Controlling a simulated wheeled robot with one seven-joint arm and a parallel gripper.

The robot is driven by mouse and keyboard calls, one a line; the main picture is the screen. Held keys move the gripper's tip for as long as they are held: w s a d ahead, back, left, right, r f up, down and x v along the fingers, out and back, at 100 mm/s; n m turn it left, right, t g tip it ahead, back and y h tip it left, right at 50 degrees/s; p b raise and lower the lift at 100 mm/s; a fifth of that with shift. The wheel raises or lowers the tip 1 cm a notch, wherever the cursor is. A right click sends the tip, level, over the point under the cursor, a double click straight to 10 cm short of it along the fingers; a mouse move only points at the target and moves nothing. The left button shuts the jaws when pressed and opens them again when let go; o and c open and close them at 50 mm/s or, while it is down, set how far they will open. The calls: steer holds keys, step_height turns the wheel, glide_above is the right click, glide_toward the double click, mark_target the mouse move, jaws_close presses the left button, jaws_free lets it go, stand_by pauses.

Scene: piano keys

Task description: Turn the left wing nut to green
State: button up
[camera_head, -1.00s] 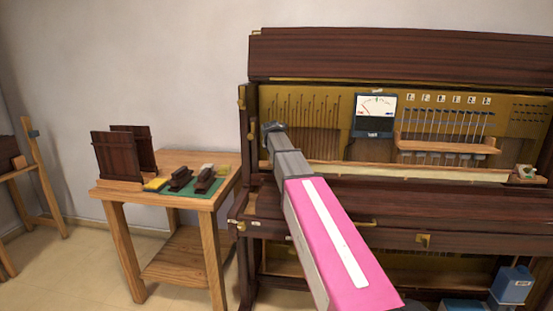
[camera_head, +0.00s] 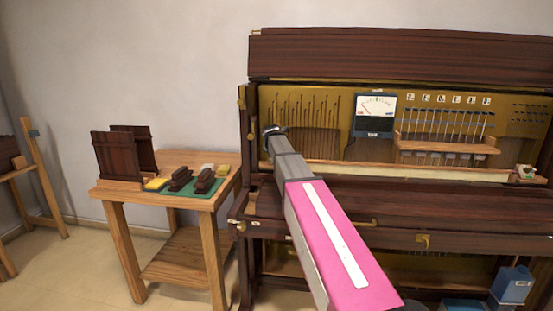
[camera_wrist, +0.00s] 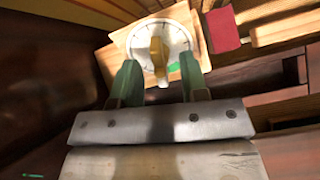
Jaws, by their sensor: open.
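The wing nut (camera_wrist: 159,54) is yellow and sits at the middle of a white round dial (camera_wrist: 142,37) in the wrist view. Its wing stands nearly upright in the picture. A green patch (camera_wrist: 174,67) shows on the dial just right of its lower end. My gripper (camera_wrist: 159,64) is open, with one green finger on each side of the wing nut's lower part. I cannot tell whether either finger touches it. In the head view my gripper (camera_head: 272,131) is at the left end of the piano's opening and the arm hides the nut.
The dial is on a wooden block (camera_wrist: 113,57), with a red pad (camera_wrist: 222,30) close on its right. A meter (camera_head: 375,114) stands mid-piano, right of my arm. A wooden rail (camera_head: 447,144) is farther right. A side table (camera_head: 180,159) with brushes stands left.

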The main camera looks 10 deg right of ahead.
steer(key=shift+x, duration=1)
steer(key=shift+s+a+r, duration=0.1)
steer(key=shift+s+r, duration=0.3)
steer(key=shift+r, duration=0.05)
stand_by(0.4)
steer(key=c, duration=0.7)
